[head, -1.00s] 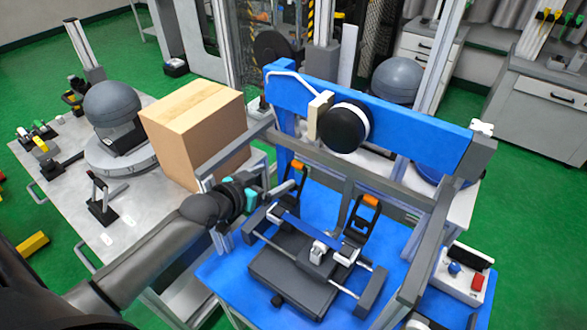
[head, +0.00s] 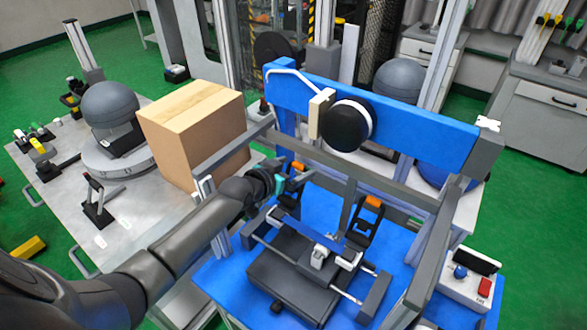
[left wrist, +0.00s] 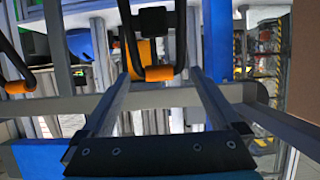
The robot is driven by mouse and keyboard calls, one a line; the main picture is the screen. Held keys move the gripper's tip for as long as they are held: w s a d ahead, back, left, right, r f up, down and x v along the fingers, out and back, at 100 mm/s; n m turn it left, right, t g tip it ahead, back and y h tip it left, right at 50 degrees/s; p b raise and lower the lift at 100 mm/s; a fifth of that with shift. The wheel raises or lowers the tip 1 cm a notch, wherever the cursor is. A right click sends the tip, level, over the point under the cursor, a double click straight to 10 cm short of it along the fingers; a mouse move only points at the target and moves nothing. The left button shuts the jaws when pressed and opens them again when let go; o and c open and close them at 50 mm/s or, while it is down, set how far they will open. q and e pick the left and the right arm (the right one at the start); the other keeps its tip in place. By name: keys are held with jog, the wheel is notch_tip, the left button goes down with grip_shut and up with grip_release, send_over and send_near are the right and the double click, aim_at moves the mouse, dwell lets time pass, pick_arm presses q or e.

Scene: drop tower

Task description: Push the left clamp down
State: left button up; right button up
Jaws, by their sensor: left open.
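The left clamp (head: 290,203) is a black toggle clamp on the blue drop tower base, at the left of the fixture. In the head view my left gripper (head: 298,172) is at its upper end and mostly hides its orange grip. In the left wrist view the clamp's black loop handle with orange grip (left wrist: 160,74) stands upright between the open fingers (left wrist: 160,84). I cannot tell if the fingers touch it. The right clamp (head: 366,216), with its orange tip up, stands to the right. My right gripper is out of view.
A blue crossbeam (head: 400,124) with a black round weight (head: 346,125) spans above the fixture. Grey frame bars (head: 330,165) run close behind the clamps. A cardboard box (head: 195,135) stands left on a metal table. A button box (head: 470,280) is at the right.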

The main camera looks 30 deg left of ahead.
pick_arm(q)
jog(key=shift+c, duration=0.4)
grip_shut()
dwell(0.4)
